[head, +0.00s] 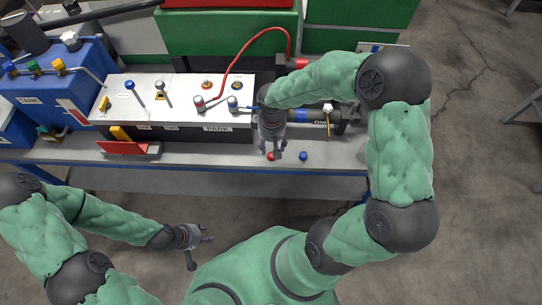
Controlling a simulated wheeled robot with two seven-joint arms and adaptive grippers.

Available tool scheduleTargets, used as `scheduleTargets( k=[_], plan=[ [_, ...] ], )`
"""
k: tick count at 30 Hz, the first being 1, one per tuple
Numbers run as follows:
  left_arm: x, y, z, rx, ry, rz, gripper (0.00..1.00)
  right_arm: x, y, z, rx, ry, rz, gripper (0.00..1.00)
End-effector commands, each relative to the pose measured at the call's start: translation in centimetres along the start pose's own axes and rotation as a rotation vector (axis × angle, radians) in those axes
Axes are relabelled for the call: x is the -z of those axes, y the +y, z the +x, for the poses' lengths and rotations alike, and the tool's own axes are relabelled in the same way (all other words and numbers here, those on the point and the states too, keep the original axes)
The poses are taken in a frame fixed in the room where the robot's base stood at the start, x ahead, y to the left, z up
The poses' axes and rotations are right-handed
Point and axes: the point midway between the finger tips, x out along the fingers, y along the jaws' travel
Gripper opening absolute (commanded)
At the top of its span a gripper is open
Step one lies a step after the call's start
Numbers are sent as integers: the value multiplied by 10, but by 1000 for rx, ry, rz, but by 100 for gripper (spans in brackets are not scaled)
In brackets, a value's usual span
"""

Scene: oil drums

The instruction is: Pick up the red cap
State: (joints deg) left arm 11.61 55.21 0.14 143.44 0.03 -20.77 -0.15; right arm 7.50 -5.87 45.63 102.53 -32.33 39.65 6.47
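The red cap (270,156) is a small round piece on the grey bench top, near its front edge. My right gripper (273,152) points down right above it and partly hides it. Its fingers look apart, one to each side of the cap; whether they touch it I cannot tell. My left gripper (207,236) is in front of the bench, low and away from the cap. Its fingers look apart, with nothing between them.
A blue cap (303,155) lies just right of the red one. Behind are a white control panel (165,98) with levers, a red hose (237,63) and a black cylinder (318,116). A blue tank (60,85) and a red wedge-like piece (122,148) stand left.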

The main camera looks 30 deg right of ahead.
Motion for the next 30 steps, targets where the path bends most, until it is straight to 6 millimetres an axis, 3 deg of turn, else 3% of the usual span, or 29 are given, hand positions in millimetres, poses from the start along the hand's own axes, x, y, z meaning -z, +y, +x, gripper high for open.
scheduleTargets(
  k=[1, 8, 18, 26, 30],
  plan=[
    [0, -2, 5, 0, 0, 0, 40, 0, 0, 10, 1, -2, 0, 59],
    [0, -3, 10, 0, 0, 0, 40, 0, -1, 23, 1, 0, 1, 59],
    [1, -11, 32, 0, 0, 0, 40, -1, -2, 66, 2, 0, 1, 59],
    [1, -11, 32, 0, 0, 0, 40, -1, -2, 68, 2, 1, 1, 59],
    [1, -11, 31, 0, 0, 0, 40, -1, -2, 68, 2, 1, 0, 29]
  ],
)
